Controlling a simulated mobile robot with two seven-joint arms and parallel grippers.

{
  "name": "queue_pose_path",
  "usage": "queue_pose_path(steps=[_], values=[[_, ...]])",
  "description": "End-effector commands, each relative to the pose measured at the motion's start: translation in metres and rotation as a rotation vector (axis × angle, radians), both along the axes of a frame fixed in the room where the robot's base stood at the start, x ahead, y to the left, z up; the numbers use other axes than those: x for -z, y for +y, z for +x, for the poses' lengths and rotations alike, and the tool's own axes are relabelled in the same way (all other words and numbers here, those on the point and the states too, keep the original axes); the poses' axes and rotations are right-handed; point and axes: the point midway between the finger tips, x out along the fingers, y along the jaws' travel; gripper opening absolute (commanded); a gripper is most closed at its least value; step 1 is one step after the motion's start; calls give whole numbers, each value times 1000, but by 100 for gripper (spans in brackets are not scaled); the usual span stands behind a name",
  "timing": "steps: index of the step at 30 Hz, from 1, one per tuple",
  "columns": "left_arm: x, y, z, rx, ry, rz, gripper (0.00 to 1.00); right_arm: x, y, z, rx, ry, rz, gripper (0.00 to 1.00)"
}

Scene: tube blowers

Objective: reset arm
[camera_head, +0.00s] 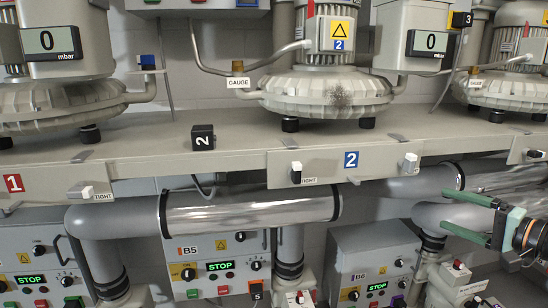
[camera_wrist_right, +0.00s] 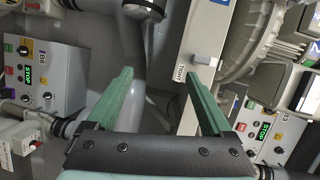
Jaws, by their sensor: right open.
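My right gripper (camera_head: 456,210) comes in from the right edge, in front of the grey pipes below the shelf. Its two green fingers are spread apart with nothing between them. In the right wrist view its open fingers (camera_wrist_right: 159,73) point away from the camera. Beyond them are a grey pipe and the shelf front with a white switch (camera_wrist_right: 206,60). Most of my right arm is outside the head view. My left gripper does not show in either view.
Blower 2 (camera_head: 325,90) stands on the beige shelf (camera_head: 240,160) with other blowers either side. Below run a clear tube (camera_head: 250,213) and grey pipes (camera_head: 440,215), with control boxes B5 (camera_head: 218,245) and B6 (camera_head: 375,265).

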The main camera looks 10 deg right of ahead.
Motion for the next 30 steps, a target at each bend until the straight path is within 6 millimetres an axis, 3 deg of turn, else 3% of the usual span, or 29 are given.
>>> queue_pose_path(steps=[1, 4, 8, 12, 15, 18, 22, 25, 30], values=[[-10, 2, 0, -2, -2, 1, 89, 35, 10, 4, 10, 48, -60, 85], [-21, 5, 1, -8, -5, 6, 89, 109, 29, 1, 28, 124, -226, 85], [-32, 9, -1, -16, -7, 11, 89, 200, 63, -25, 1, 200, -469, 85], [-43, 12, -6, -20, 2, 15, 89, 279, 110, -79, -90, 240, -742, 85], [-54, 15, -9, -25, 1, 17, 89, 319, 152, -129, -188, 231, -935, 85], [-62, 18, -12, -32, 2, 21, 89, 340, 194, -178, -290, 193, -1101, 85], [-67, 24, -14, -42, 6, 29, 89, 346, 237, -227, -396, 124, -1259, 85], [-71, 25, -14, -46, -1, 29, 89, 345, 257, -247, -443, 81, -1330, 85], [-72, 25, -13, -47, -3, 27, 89, 345, 267, -256, -466, 58, -1366, 85]])
